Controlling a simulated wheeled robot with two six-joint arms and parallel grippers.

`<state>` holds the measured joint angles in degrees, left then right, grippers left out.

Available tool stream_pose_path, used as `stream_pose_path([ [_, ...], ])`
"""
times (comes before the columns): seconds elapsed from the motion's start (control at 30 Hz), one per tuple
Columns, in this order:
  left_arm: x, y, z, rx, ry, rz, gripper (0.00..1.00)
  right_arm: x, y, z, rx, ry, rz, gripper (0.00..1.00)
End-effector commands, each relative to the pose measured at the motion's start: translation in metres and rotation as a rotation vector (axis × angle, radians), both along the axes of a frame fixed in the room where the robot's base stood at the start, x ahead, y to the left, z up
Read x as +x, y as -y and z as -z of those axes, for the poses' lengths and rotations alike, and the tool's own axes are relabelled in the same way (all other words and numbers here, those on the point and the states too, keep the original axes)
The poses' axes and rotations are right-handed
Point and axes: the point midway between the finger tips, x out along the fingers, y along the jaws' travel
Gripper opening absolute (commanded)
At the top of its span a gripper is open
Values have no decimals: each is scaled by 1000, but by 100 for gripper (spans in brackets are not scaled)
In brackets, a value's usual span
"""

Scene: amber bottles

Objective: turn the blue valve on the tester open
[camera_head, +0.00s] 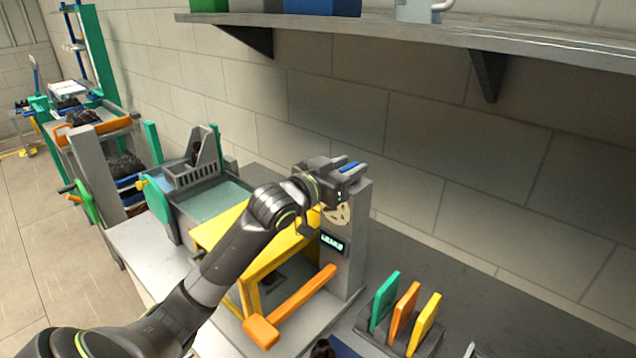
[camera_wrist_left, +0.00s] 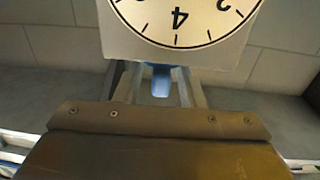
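The tester (camera_head: 345,262) is a grey upright box with a lit display and a round dial, partly hidden by my arm. The dial (camera_wrist_left: 180,18) also shows at the top of the left wrist view. The blue valve (camera_head: 350,167) is a small bar at the tester's top. In the left wrist view the blue valve (camera_wrist_left: 161,82) shows below the dial. My left gripper (camera_head: 347,172) is at the valve, with one finger on each side of it. The fingers (camera_wrist_left: 155,88) look apart, with narrow gaps beside the valve. My right gripper is not in view.
A yellow frame (camera_head: 250,290) and an orange bar (camera_head: 292,305) stand in front of the tester. Green, orange and yellow plates (camera_head: 406,312) stand in a rack to the right. A shelf (camera_head: 430,32) overhangs the back wall. The counter behind the rack is clear.

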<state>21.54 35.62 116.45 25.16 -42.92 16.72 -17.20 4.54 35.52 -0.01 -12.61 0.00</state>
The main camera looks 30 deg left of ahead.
Motion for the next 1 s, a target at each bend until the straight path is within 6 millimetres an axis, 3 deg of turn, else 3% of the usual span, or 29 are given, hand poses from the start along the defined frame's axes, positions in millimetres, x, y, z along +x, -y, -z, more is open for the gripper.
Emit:
stream_pose_path([
  [0.5,-77,-15,3,10,-2,0,36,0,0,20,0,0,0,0],
  [1.0,-130,-26,0,10,-2,-2,36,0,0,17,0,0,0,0],
])
